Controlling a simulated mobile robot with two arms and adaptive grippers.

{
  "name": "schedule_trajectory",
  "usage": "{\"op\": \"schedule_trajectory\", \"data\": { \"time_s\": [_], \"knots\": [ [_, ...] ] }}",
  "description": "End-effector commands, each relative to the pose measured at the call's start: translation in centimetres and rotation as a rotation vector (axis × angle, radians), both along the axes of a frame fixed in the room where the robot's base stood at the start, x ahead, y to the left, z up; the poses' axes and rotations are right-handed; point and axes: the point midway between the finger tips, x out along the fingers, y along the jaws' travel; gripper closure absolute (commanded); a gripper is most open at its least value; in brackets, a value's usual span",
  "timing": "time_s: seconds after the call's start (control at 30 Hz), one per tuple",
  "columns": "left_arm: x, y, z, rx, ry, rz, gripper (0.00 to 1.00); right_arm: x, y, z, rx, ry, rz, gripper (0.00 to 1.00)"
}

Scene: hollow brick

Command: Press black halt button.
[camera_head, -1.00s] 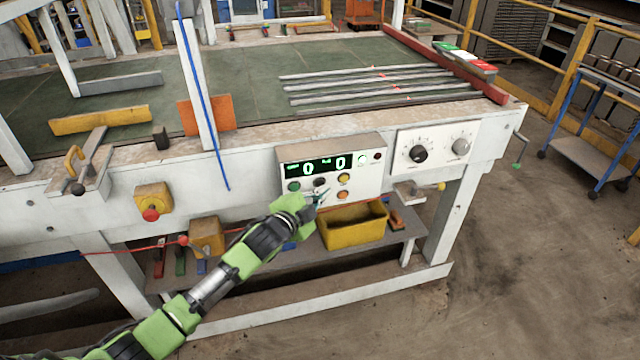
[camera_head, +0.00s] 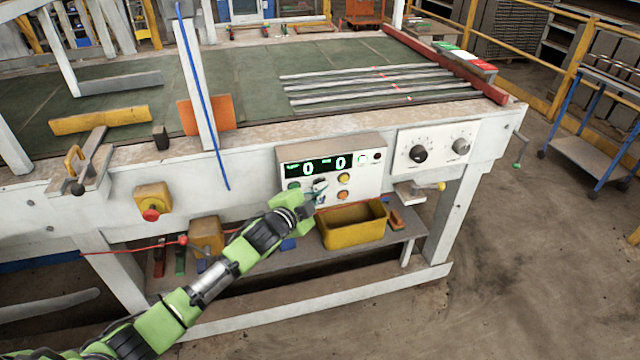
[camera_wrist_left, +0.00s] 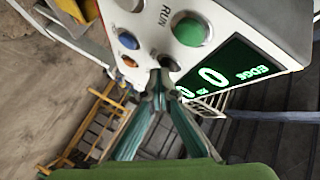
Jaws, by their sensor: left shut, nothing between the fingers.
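The white control panel (camera_head: 370,180) on the front of the bench carries a small display and several buttons. The black button (camera_head: 320,181) is in its button row, partly covered by my left gripper (camera_head: 317,191). In the left wrist view the dark button (camera_wrist_left: 172,63) sits between the green button and the orange one, just beyond my left fingertips (camera_wrist_left: 158,76). My left gripper is shut and empty, with its tips at or very near the black button. I cannot tell whether they touch it. My right gripper is not in view.
A green button (camera_head: 294,186) is left of the black one; yellow (camera_head: 344,178) and orange (camera_head: 342,195) buttons are to its right. A blue button (camera_wrist_left: 128,40) shows in the wrist view. A yellow bin (camera_head: 352,226) stands on the shelf below. A red stop button (camera_head: 151,214) is farther left.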

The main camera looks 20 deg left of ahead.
Motion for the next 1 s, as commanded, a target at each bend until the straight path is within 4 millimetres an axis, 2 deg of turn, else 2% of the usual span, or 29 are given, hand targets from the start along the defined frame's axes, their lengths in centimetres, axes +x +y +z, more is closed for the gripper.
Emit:
{"op": "schedule_trajectory", "data": {
  "time_s": [0.57, 1.0],
  "knots": [
    [0.3, 0.2, 0.0, 0.0, 0.0, 0.001, 1.0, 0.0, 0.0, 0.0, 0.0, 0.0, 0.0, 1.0],
    [-1.1, -0.7, 0.0, 0.0, 0.0, 0.001, 1.0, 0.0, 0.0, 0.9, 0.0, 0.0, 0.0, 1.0]
  ]
}}
